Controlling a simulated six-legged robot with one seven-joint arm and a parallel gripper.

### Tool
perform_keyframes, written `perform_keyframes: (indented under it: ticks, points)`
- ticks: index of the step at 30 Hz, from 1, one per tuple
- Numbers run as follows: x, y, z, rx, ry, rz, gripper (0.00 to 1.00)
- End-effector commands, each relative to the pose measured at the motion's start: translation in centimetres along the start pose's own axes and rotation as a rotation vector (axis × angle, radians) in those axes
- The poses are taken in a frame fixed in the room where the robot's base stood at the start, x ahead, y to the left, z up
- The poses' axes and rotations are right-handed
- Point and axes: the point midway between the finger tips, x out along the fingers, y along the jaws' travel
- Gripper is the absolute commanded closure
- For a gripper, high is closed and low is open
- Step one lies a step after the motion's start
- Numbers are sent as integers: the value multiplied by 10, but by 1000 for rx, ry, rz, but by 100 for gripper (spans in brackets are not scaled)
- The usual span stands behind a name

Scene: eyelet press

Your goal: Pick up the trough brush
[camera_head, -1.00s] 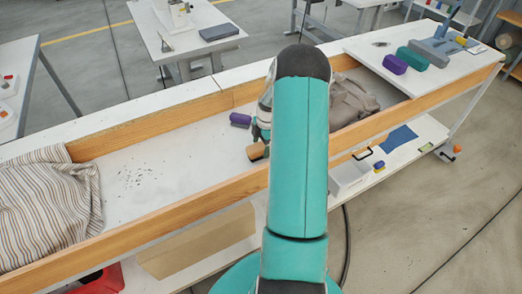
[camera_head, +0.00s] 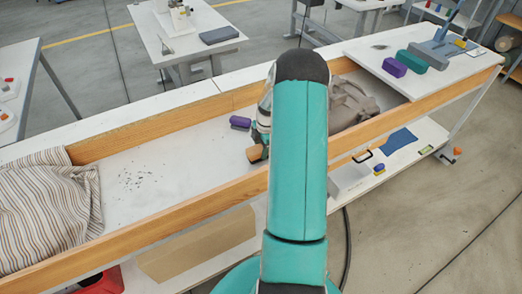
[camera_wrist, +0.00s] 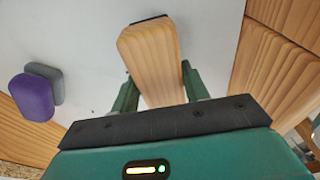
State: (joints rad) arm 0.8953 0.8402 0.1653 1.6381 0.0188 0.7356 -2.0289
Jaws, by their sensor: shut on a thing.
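The trough brush (camera_head: 254,153) has a pale wooden body and sits inside the long wooden-sided trough (camera_head: 150,132). In the wrist view the brush (camera_wrist: 152,55) lies between the two green fingers of my gripper (camera_wrist: 158,88), with a dark edge at its far end. My gripper (camera_head: 263,138) is shut on it. In the head view my arm hides part of the gripper. I cannot tell whether the brush touches the trough floor.
A purple block with a grey side (camera_head: 240,122) lies near the brush; it also shows in the wrist view (camera_wrist: 32,97). Striped cloth (camera_head: 45,205) fills the trough's left end, a grey-brown bag (camera_head: 350,103) its right. Dark specks (camera_head: 130,181) lie on the floor between cloth and brush.

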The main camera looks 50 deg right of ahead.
Motion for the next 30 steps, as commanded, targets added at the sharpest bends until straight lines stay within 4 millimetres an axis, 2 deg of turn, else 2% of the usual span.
perform_keyframes:
  ticks: [6, 16, 21, 30]
  points:
    - [-29, -1, -4, -1, -2, 3, 80]
    - [-87, -52, -25, 1, -3, 3, 80]
    - [-98, -87, -34, 1, -2, 1, 80]
    - [-114, -126, -46, 0, -2, 1, 80]
